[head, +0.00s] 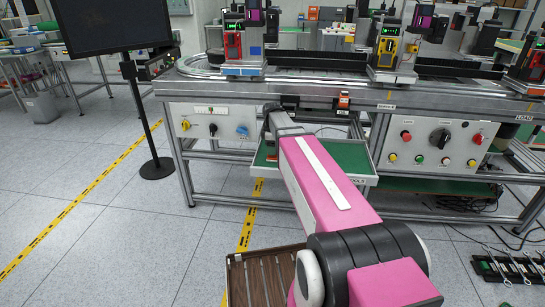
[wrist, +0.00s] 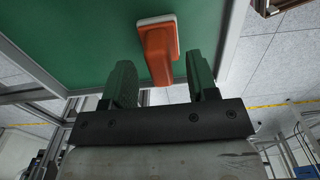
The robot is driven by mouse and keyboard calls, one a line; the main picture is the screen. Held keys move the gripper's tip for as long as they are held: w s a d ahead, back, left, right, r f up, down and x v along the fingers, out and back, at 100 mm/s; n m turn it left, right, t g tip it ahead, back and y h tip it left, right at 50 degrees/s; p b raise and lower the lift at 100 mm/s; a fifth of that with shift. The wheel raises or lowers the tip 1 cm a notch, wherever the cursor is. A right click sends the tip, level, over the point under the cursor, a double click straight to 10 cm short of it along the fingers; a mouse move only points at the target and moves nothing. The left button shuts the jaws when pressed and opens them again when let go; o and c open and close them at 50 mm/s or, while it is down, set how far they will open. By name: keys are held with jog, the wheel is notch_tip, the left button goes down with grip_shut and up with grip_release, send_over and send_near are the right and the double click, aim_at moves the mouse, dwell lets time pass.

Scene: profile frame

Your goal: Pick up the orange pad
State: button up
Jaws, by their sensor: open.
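The orange pad (wrist: 157,45), an orange block with a pale edge along its far end, lies on a green surface (wrist: 70,40) in the wrist view. My gripper (wrist: 161,78) is open, with one dark green finger on each side of the pad's near end. The fingers appear apart from the pad, and nothing is held. In the head view, my pink arm reaches toward the green pull-out tray (head: 352,156) below the workbench.
The tray has a raised metal rim (wrist: 233,45). Above it stands the workbench (head: 300,92) with control panels (head: 435,145) and several stations. A monitor stand (head: 157,168) is at left. A brown slatted crate (head: 262,275) and wrenches (head: 510,268) lie low in front.

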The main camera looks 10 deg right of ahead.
notch_tip(320, 180, down, 2)
jog(key=shift+f, duration=0.25)
grip_shut()
jog(key=shift+r, duration=0.75)
notch_tip(320, 180, up, 2)
jog(key=shift+r, duration=0.25)
jog(key=s+a+r, duration=0.3)
jog(key=a+r, duration=0.4)
jog(key=a, duration=0.4)
jog(key=shift+a, duration=0.15)
